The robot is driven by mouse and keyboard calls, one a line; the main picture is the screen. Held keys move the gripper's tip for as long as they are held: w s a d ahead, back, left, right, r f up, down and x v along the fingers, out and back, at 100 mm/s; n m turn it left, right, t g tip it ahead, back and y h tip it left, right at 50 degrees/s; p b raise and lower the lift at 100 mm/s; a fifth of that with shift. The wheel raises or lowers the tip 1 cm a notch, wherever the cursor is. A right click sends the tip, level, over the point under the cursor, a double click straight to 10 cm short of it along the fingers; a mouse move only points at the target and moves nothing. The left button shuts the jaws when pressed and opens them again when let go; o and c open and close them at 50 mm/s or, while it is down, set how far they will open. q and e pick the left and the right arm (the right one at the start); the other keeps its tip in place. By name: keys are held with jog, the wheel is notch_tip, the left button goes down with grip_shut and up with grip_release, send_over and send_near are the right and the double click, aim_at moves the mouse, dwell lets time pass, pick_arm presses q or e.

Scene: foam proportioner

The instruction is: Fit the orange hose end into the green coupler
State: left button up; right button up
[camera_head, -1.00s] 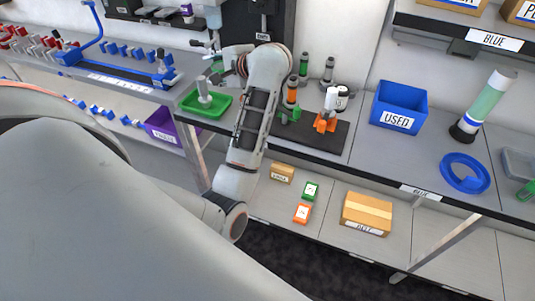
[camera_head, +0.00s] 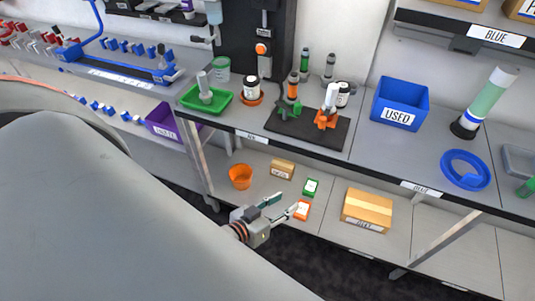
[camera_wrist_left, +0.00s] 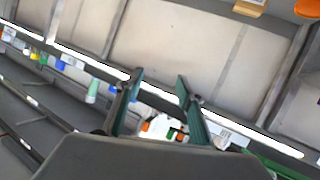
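My left gripper (camera_head: 283,207) is low in front of the bench, near the lower shelf, with its fingers apart and nothing between them. The wrist view shows the two open fingers (camera_wrist_left: 161,88) with a gap between them. On the dark mat (camera_head: 282,129) stand an orange piece (camera_head: 325,122) with a white top and a green piece (camera_head: 290,107) by an orange-banded cylinder (camera_head: 293,86). They stand apart. I cannot tell for sure which are the hose end and the coupler. My right gripper is not in view.
A green tray (camera_head: 218,107), a white jar (camera_head: 251,88) and a blue USED bin (camera_head: 417,99) stand on the bench. The lower shelf holds an orange cup (camera_head: 240,176), small boxes and a larger carton (camera_head: 367,204). A black machine (camera_head: 237,38) stands behind.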

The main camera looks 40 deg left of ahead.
pick_arm(q)
jog(key=s+f+m+g, duration=0.3)
jog(key=s+f+m, duration=0.1)
jog(key=s+f, duration=0.3)
jog(key=shift+s+f+y, duration=0.3)
jog(key=shift+s, duration=0.25)
dwell(0.3)
